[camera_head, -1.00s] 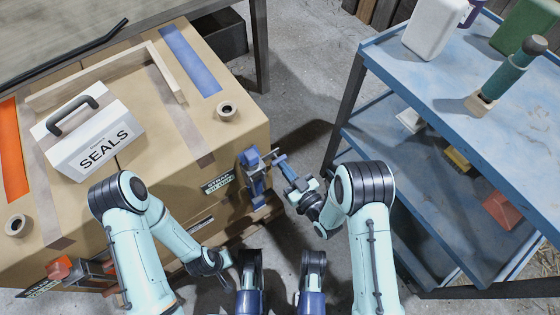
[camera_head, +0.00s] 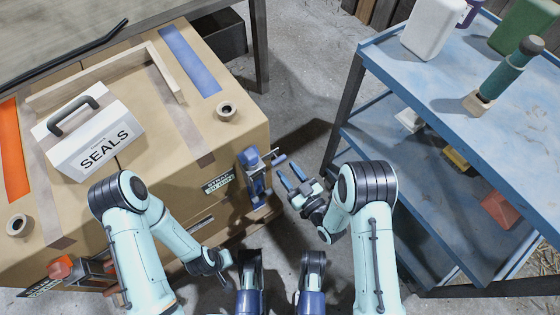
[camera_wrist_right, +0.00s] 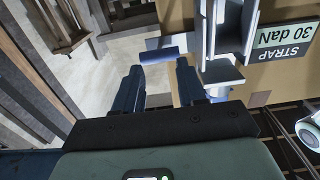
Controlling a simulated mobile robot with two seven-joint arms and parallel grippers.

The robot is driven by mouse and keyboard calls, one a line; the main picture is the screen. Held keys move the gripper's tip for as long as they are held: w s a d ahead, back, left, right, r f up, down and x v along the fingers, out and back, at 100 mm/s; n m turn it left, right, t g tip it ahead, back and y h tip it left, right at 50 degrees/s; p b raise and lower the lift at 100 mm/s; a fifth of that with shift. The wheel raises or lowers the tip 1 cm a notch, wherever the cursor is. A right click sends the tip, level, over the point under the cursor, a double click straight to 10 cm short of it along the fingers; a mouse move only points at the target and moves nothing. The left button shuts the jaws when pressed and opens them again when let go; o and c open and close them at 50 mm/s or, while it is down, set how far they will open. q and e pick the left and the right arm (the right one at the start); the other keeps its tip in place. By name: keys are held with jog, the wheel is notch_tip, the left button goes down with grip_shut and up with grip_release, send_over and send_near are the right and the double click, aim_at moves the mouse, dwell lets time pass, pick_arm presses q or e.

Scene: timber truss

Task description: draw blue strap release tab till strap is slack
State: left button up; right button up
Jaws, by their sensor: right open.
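A blue strap buckle (camera_head: 255,172) is on the near right side of the cardboard-wrapped crate, beside a dark STRAP label (camera_head: 218,182). Its small blue release tab (camera_head: 278,160) sticks out to the right; it also shows in the right wrist view (camera_wrist_right: 163,55), just beyond my fingertips. A blue strap (camera_head: 190,60) runs over the crate top; I cannot tell its tension. My right gripper (camera_head: 291,173) is open and empty, right of the buckle and apart from the tab. My left gripper (camera_head: 218,263) is low beside the crate; its fingers are unclear.
The crate (camera_head: 235,130) carries a white SEALS case (camera_head: 95,140), a wooden frame and an orange strap (camera_head: 12,150). A blue shelf cart (camera_head: 420,100) with bottles stands at right. Bare floor lies between crate and cart.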

jog(key=v, duration=0.4)
jog(key=shift+s+d+p, duration=0.15)
jog(key=shift+s+p, duration=0.1)
jog(key=shift+p, duration=0.15)
dwell(0.4)
